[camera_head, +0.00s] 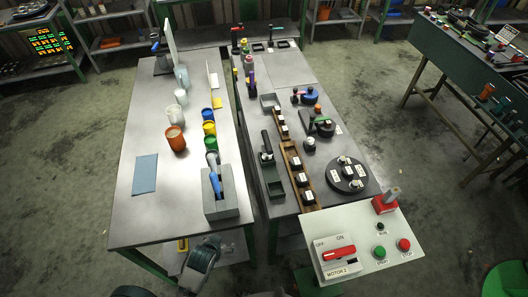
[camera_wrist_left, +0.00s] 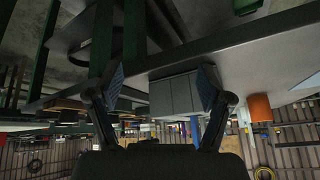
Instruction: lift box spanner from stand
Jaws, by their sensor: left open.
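A grey block stand (camera_head: 232,203) sits near the front right corner of the left table. A tool with a blue handle (camera_head: 215,183) and a grey upper part stands in it; I take it for the box spanner. My left arm comes in at the bottom of the head view, in front of the table edge, and its fingertips are hard to make out there. In the left wrist view my left gripper (camera_wrist_left: 161,87) is open and empty, with the grey stand (camera_wrist_left: 175,96) ahead between its fingers, apart from them. My right gripper is not in view.
An orange cup (camera_head: 176,138), a blue cloth (camera_head: 145,174) and coloured pots (camera_head: 209,129) share the left table (camera_head: 130,215). The right table holds wooden racks (camera_head: 296,170) and a round black plate (camera_head: 347,174). A motor switch panel (camera_head: 350,240) stands at front right.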

